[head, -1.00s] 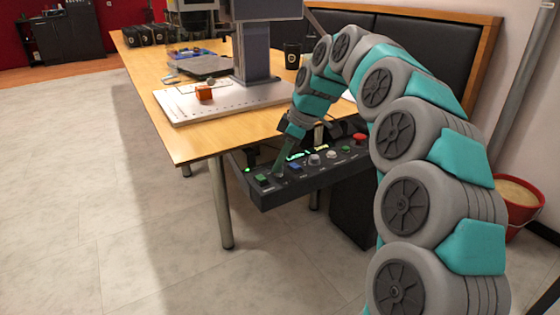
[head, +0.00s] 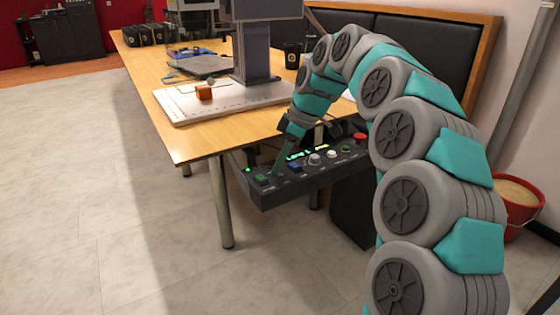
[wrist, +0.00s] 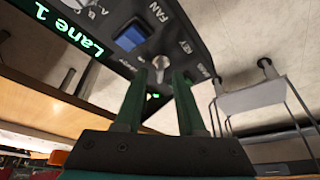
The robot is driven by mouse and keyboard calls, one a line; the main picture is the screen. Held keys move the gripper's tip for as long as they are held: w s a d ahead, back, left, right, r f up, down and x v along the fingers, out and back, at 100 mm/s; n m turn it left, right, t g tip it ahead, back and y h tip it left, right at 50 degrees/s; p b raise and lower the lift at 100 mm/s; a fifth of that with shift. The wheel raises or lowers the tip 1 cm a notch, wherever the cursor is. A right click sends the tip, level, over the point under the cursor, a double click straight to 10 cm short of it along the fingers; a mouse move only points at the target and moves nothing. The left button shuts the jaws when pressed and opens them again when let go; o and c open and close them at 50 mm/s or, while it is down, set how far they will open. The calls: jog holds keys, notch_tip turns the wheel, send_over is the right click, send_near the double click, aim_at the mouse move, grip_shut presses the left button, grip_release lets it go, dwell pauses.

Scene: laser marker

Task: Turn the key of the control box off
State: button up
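The control box (head: 318,183) is a dark panel under the table edge, with a row of buttons, knobs and a lit green display. Its silver key (wrist: 160,64) shows in the wrist view near the KEY label, beside the blue FAN button (wrist: 130,37). My gripper (wrist: 160,76) has two green fingers, spread apart, with their tips on either side of the key. A gap seems to show between the key and each finger; contact is unclear. In the head view my gripper (head: 279,167) points down at the box's left part and hides the key.
A red knob (head: 360,137) sits at the box's right end. The floor at left is clear.

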jog(key=v, duration=0.7)
jog(key=shift+r, duration=0.35)
jog(key=shift+s+d, duration=0.15)
jog(key=s+d+f+m+g+h, duration=0.1)
jog(key=s+d+f+m, duration=0.3)
jog(key=s, duration=0.9)
jog(key=s+d+f+m+h, duration=0.2)
jog(key=s+d+f+m, duration=0.3)
jog(key=s, duration=0.9)
jog(key=s+d+f+m+g+h, duration=0.1)
jog(key=s+d+f+m, duration=0.4)
jog(key=s+f, duration=0.5)
jog(key=s+m, duration=0.2)
jog(key=s, duration=0.1)
jog(key=shift+s+d+g, duration=0.2)
jog(key=shift+s+g, duration=0.1)
jog(key=shift+s, duration=0.05)
jog(key=shift+f, duration=0.15)
